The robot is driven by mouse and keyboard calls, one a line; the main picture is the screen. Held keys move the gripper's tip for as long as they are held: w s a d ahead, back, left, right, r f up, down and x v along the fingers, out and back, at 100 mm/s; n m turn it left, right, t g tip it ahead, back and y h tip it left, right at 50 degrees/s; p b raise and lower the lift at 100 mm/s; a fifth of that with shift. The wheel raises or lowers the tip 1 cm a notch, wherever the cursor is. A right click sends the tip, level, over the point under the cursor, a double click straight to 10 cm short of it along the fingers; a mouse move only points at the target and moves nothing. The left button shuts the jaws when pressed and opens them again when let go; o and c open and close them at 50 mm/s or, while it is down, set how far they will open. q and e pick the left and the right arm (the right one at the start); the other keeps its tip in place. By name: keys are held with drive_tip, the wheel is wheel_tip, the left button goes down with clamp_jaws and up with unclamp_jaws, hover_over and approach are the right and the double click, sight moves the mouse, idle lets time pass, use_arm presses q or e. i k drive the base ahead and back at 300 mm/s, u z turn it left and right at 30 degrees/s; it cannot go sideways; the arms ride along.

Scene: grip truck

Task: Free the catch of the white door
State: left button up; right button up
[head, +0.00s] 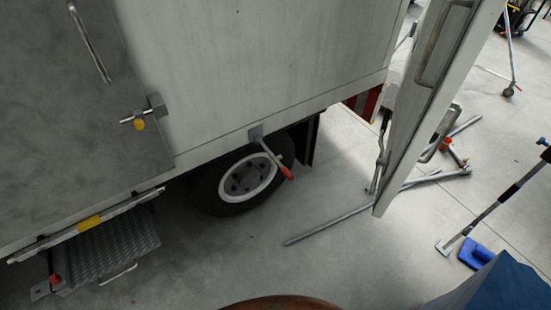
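The white door (427,110) stands swung out at the right, edge toward me, with grab handles and a locking bar with a lever (381,160) on it. A catch with a red-tipped lever (270,150) is fixed low on the white truck side (260,55), above the wheel; its lever slants down to the right. Another latch with a yellow knob (139,124) sits at the edge of a grey side panel (70,110) at the left. I cannot tell which catch belongs to the white door. Neither gripper is in view.
A wheel (240,182) and metal step (108,250) are under the truck. Metal poles (340,222) lie on the floor near the door. A pole tool and blue block (475,253) are at the right. A brown rounded edge (280,303) and dark blue shape (500,288) show at the bottom.

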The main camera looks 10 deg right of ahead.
sight(286, 171)
drive_tip(key=z, duration=0.8)
drive_tip(key=i, duration=1.05)
drive_tip(key=u, duration=0.25)
